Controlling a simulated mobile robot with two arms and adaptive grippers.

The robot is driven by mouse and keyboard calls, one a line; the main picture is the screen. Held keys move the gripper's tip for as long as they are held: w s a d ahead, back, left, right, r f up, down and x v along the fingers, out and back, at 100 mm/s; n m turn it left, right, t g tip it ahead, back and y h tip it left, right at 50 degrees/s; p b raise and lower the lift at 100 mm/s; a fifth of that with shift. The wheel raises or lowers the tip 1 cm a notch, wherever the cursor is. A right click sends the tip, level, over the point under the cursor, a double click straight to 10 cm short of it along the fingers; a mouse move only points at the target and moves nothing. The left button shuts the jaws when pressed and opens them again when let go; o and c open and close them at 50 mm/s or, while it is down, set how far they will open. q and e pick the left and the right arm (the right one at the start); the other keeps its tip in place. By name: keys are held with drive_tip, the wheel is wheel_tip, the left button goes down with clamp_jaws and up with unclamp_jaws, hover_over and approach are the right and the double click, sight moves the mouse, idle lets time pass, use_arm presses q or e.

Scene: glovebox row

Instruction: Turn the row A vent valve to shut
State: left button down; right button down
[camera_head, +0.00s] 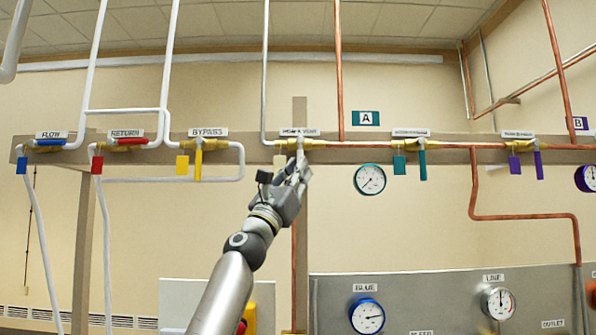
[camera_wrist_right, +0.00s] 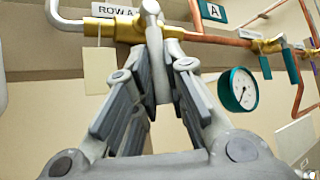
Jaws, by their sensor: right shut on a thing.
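The row A vent valve (camera_head: 312,144) is a brass body on the pipe under a white label, left of the teal "A" sign (camera_head: 366,118). It also shows at the top of the right wrist view (camera_wrist_right: 110,28). Its pale grey lever (camera_wrist_right: 154,55) hangs down from the stem, crosswise to the pipe. My right gripper (camera_head: 298,174) reaches up from below, its fingers closed on the lever from both sides. A blank cream tag (camera_wrist_right: 98,70) hangs left of the lever. My left gripper is not in view.
The yellow bypass lever (camera_head: 198,163) hangs to the left. A teal lever (camera_head: 422,163) and a purple lever (camera_head: 538,163) hang to the right. A round teal gauge (camera_head: 370,179) is close to the right of my gripper. A grey gauge panel (camera_head: 430,290) stands below.

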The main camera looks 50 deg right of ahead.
drive_tip(key=shift+a+r, duration=0.1)
drive_tip(key=shift+r, duration=0.05)
drive_tip(key=c, duration=1.5)
unclamp_jaws()
drive_tip(key=shift+w, duration=0.1)
drive_tip(key=shift+o, duration=0.2)
drive_tip(key=w+v, duration=0.1)
drive_tip(key=v, duration=1.1)
drive_tip(key=shift+s, duration=0.5)
